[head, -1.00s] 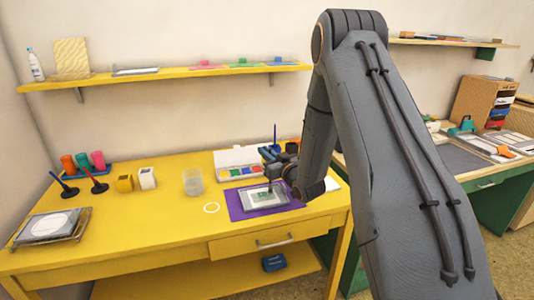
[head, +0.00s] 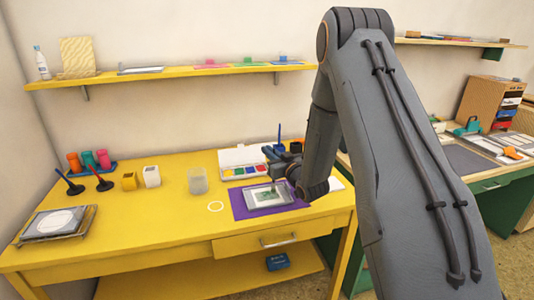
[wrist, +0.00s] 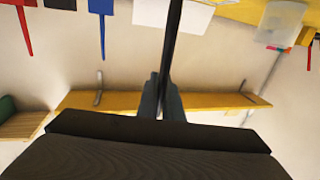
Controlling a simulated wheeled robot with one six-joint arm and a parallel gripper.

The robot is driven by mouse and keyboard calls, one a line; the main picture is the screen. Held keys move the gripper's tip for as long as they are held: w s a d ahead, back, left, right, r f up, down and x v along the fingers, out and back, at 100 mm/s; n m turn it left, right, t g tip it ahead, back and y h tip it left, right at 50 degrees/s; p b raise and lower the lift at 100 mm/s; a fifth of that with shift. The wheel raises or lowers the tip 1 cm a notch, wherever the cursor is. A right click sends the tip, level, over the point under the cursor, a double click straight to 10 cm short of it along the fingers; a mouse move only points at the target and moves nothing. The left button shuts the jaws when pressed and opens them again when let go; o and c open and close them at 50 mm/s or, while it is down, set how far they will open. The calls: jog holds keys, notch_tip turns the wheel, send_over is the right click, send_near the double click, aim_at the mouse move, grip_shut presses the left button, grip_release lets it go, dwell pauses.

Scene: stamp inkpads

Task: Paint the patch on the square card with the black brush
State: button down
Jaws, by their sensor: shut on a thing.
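The square card (head: 262,202) has a green patch and lies in a grey tray (head: 287,202) on a purple mat (head: 239,210). My gripper (head: 277,173) is over the card's far right side. In the wrist view, my gripper (wrist: 160,98) is shut on the dark handle of the black brush (wrist: 173,40). In the head view the brush (head: 275,187) points down at the card. I cannot tell whether its tip touches the patch. My arm hides part of the area to the right.
A paint box (head: 242,172) stands just behind the mat. A clear cup (head: 197,181) and a white ring (head: 216,206) are to its left.

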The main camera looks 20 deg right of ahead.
jog(key=shift+d, duration=0.55)
jog(key=shift+a, duration=0.1)
jog(key=shift+a+f, duration=0.1)
jog(key=shift+a, duration=0.4)
notch_tip(320, 180, up, 7)
jog(key=a+p, duration=0.1)
jog(key=p, duration=0.2)
dwell(0.8)
jog(key=shift+p, duration=0.3)
dwell(0.5)
